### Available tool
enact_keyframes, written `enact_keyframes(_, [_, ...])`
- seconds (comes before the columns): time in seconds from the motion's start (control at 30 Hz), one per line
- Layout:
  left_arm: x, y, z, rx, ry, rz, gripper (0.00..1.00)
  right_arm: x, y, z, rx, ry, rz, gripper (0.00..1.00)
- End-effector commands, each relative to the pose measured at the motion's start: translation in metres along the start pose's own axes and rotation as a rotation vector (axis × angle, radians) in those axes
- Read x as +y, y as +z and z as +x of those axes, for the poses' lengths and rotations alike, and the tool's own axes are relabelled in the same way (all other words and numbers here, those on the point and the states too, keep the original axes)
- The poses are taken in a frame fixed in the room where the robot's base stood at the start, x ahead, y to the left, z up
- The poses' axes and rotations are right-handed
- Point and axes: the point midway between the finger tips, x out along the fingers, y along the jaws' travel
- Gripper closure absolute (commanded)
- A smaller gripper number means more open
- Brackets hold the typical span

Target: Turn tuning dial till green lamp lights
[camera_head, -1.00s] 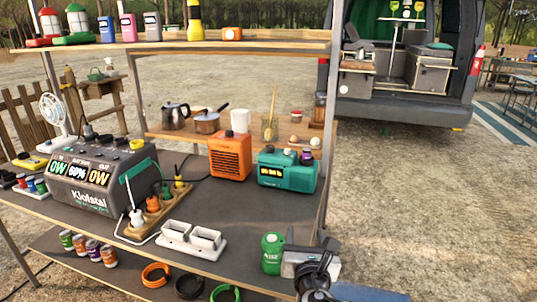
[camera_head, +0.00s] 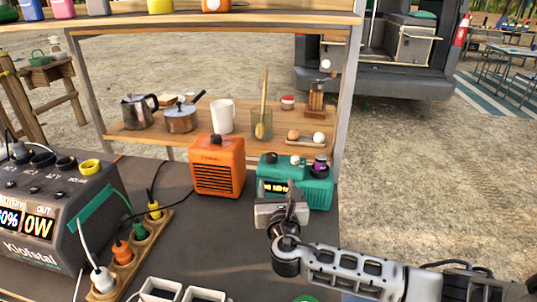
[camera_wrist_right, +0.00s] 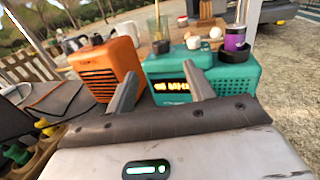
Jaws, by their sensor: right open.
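The teal radio (camera_head: 318,195) stands on the grey worktop, with a lit amber display on its front. On its top are a black knob (camera_head: 270,158) at the left and a small pale round piece (camera_head: 295,158) in the middle. A purple jar-like piece (camera_head: 320,161) is over a dark round part (camera_wrist_right: 236,57) at the right. I see no green light on the radio. My right gripper (camera_head: 276,194) is open and empty, just in front of the radio and partly hiding its front. In the right wrist view, its fingers (camera_wrist_right: 163,82) point at the radio. My left gripper is out of view.
An orange heater-like box (camera_head: 217,168) stands left of the radio. Further left are a power strip (camera_head: 132,248) with plugs and a grey power station (camera_head: 60,225). A shelf behind (camera_head: 200,142) holds pots, a mug and eggs. Open ground lies right of the worktop.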

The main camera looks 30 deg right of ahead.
Motion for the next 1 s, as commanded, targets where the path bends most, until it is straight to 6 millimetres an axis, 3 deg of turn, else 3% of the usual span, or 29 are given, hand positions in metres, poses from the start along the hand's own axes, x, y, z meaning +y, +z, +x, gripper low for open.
enact_keyframes(0.13, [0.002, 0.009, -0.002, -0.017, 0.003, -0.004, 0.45, 0.0, 0.001, 0.034, -0.003, -0.003, 0.002, 0.47])
enact_keyframes(0.5, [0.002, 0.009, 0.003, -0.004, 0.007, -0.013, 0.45, 0.0, 0.0, 0.109, -0.002, -0.003, 0.002, 0.47])
enact_keyframes(0.7, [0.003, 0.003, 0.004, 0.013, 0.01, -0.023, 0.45, 0.0, 0.0, 0.128, -0.001, -0.001, 0.002, 0.47])
enact_keyframes(1.0, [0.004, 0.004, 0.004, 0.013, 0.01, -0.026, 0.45, 0.0, 0.001, 0.133, -0.001, 0.0, 0.002, 0.47])
